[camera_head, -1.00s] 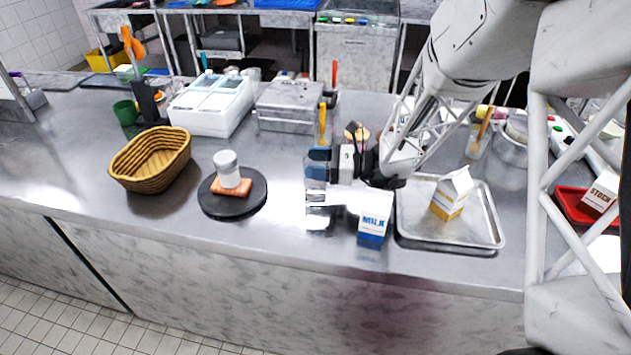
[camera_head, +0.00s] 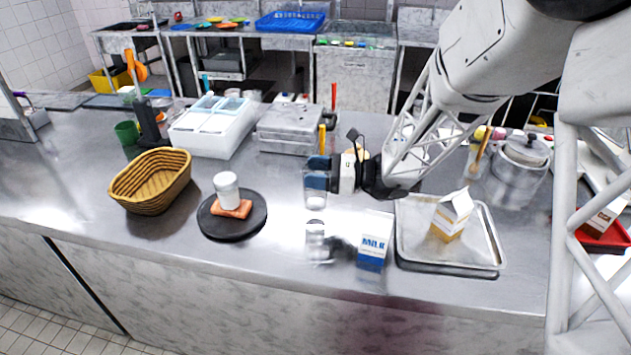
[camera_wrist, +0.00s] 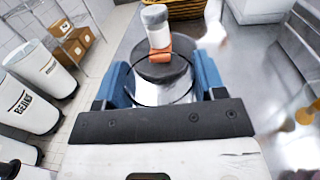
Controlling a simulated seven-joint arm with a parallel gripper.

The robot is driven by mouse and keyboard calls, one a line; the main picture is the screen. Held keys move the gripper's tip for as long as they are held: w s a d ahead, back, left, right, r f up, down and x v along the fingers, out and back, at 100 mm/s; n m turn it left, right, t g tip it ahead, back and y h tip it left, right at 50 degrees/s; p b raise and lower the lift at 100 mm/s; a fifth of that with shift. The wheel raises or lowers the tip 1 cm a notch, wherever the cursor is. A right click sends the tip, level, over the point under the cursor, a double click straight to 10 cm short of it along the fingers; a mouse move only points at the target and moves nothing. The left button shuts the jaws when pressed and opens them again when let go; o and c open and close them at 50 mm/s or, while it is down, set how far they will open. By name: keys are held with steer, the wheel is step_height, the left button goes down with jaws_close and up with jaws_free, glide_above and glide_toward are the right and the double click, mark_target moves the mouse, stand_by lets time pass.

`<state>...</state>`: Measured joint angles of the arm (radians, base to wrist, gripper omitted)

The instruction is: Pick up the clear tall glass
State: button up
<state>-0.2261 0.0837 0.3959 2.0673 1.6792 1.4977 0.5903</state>
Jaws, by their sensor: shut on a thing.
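My gripper (camera_head: 316,174) is shut on the clear tall glass (camera_head: 315,201) and holds it upright above the steel counter, left of the milk carton. In the head view the lower part of the glass shows below the blue fingers, with what looks like its reflection on the counter beneath. In the wrist view the blue fingers of my gripper (camera_wrist: 160,88) stand on either side of the round, see-through glass (camera_wrist: 160,97). Its outline there is faint, and the dark plate shows behind it.
A blue-and-white milk carton (camera_head: 374,240) stands close by on the right, beside a metal tray (camera_head: 480,249) holding another carton (camera_head: 451,215). Bare counter lies between plate and milk carton.

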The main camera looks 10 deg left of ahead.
step_height(320, 180, up, 6)
stand_by(0.4)
